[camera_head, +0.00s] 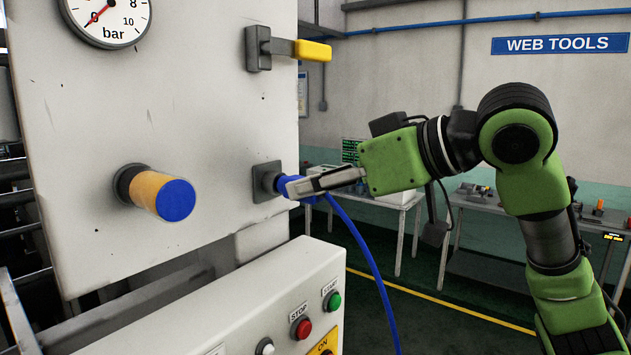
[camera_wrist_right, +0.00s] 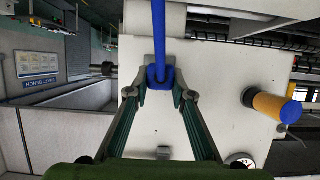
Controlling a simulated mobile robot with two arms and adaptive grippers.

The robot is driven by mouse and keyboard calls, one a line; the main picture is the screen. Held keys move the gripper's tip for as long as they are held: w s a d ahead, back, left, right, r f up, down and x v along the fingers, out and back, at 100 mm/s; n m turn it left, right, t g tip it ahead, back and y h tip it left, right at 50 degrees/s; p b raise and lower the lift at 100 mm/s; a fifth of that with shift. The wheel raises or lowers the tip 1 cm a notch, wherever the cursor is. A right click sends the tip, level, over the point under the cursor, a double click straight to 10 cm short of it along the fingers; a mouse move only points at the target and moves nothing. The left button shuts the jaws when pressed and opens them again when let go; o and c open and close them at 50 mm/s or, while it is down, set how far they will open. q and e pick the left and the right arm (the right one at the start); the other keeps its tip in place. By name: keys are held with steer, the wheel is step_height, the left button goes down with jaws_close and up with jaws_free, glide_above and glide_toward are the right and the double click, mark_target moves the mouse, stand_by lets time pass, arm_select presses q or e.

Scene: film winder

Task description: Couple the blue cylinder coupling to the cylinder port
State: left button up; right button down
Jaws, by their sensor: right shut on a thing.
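The blue cylinder coupling (camera_head: 289,186) is between the fingertips of my right gripper (camera_head: 305,186), which is shut on it. Its blue end meets the grey cylinder port (camera_head: 265,181) on the white panel; I cannot tell whether it is fully seated. A blue hose (camera_head: 369,266) hangs down from the coupling. In the right wrist view the coupling (camera_wrist_right: 156,78) lies between the fingertips of my right gripper (camera_wrist_right: 157,94), in front of the grey port, with the hose (camera_wrist_right: 158,30) running to the top edge. My left gripper is not in view.
An orange cylinder with a blue end (camera_head: 162,193) sticks out of the panel left of the port. A yellow-handled valve (camera_head: 290,49) is above it, and a pressure gauge (camera_head: 107,14) is upper left. A button box (camera_head: 270,300) stands below.

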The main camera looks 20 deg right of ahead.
steer(key=shift+w+a, duration=0.1)
steer(key=c, duration=1.7)
jaws_free()
steer(key=v, duration=1.2)
